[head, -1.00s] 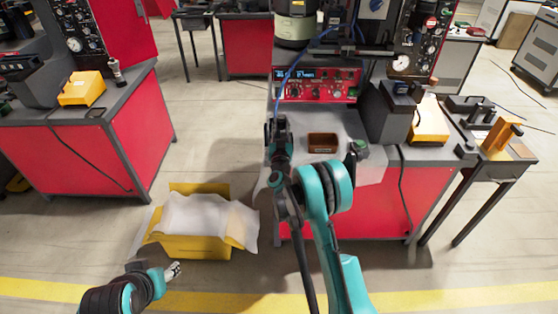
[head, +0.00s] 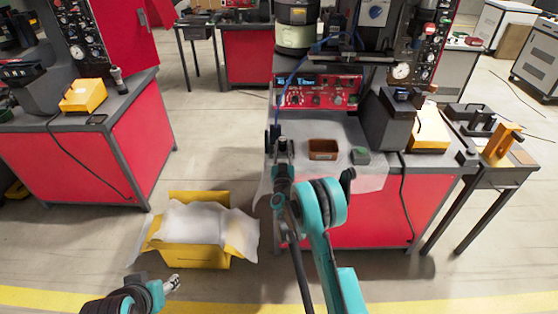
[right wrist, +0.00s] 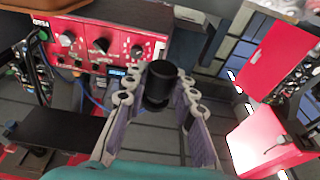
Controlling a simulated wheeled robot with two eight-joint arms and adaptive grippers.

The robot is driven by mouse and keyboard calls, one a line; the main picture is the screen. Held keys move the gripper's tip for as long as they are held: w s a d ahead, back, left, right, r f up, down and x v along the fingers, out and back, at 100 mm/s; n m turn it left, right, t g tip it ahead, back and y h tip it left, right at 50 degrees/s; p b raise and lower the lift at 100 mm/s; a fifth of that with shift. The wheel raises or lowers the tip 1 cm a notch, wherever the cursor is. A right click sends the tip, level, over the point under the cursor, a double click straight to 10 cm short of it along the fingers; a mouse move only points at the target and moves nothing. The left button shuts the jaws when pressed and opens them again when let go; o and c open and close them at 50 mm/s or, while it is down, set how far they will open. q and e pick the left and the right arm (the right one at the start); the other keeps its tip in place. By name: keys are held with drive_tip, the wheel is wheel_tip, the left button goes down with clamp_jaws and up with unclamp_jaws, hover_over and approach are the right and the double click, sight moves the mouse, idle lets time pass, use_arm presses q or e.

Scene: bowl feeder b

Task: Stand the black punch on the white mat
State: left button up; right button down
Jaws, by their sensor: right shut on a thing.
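My right gripper (head: 277,142) is at the left edge of the red feeder bench. In the right wrist view, my right gripper (right wrist: 158,92) is shut on the black punch (right wrist: 159,82), a dark cylinder between its fingers. In the head view the punch is too small and dark to make out. A pale sheet (head: 345,128), which looks like the white mat, covers the bench top and hangs over its front. The gripper is beside its left part; the height above it is unclear. My left gripper (head: 173,283) is low at the left, its jaws too small to judge.
A brown tray (head: 323,150) and a small green-topped block (head: 360,156) lie on the pale bench top. The red control panel (head: 318,91) stands behind. A yellow box with white lining (head: 195,254) is on the floor left of the bench.

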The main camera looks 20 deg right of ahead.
sight(279, 158)
drive_tip(key=shift+w+a+f, duration=0.5)
drive_tip(key=shift+w+a, duration=0.05)
drive_tip(key=shift+w, duration=0.1)
wheel_tip(279, 158, down, 4)
drive_tip(key=shift+b, duration=1.2)
drive_tip(key=shift+r, duration=0.1)
drive_tip(key=shift+f, duration=0.6)
drive_tip(key=c, duration=1.3)
unclamp_jaws()
drive_tip(key=shift+o, duration=0.2)
